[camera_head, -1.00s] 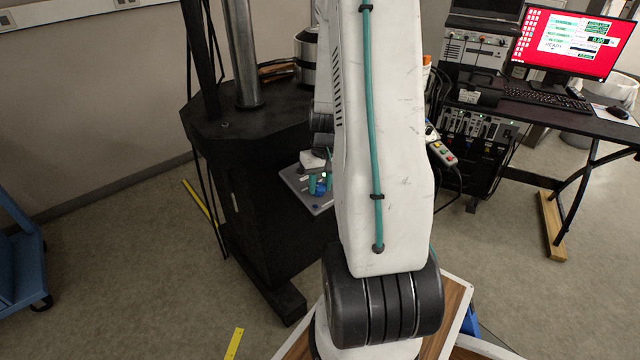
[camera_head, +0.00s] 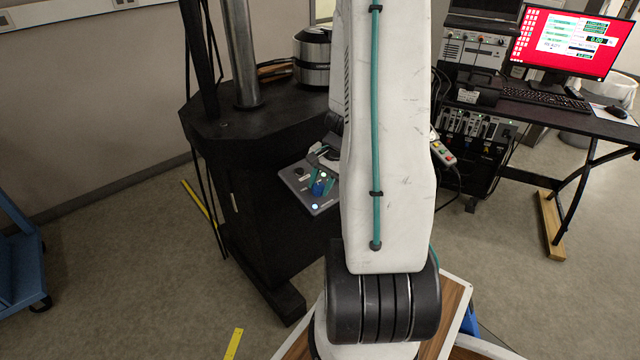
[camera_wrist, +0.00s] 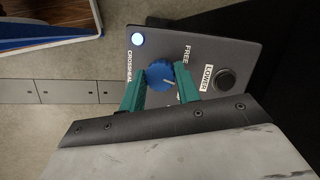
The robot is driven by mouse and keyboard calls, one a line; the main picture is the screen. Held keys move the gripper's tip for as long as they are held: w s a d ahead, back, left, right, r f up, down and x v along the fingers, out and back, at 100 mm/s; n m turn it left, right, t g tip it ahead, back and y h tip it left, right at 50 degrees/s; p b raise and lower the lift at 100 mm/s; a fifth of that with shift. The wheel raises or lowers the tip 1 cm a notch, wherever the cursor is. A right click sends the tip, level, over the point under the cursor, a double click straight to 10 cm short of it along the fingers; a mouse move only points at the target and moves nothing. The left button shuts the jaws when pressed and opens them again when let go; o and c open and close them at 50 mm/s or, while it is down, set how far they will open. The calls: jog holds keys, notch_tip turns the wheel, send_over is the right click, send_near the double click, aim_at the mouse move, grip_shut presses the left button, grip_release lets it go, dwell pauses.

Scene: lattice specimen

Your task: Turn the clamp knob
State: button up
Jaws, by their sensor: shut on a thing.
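The blue clamp knob (camera_wrist: 159,74) sits on a dark control panel (camera_wrist: 219,52) in the wrist view. It is round, with a white pointer line on its face. My gripper (camera_wrist: 159,82) has teal fingers, one on each side of the knob, and is shut on it. The panel has the words CROSSHEAD, FREE and LOWER. In the head view the panel (camera_head: 326,208) juts from the black machine, with the blue knob (camera_head: 318,188) between my teal fingers. My arm hides the panel's right side there.
A lit white button (camera_wrist: 138,39) and a black button (camera_wrist: 227,80) flank the knob on the panel. The black machine base (camera_head: 262,215) stands behind and left of the panel. A desk with a red-screen monitor (camera_head: 570,42) is at the right.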

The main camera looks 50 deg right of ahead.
jog(key=m+t, duration=0.1)
jog(key=m, duration=0.4)
jog(key=shift+m, duration=0.4)
jog(key=shift+t, duration=0.3)
jog(key=o, duration=1)
jog(key=shift+s+r, duration=0.1)
jog(key=v, duration=0.7)
jog(key=shift+s+r, duration=0.1)
jog(key=shift+r, duration=0.2)
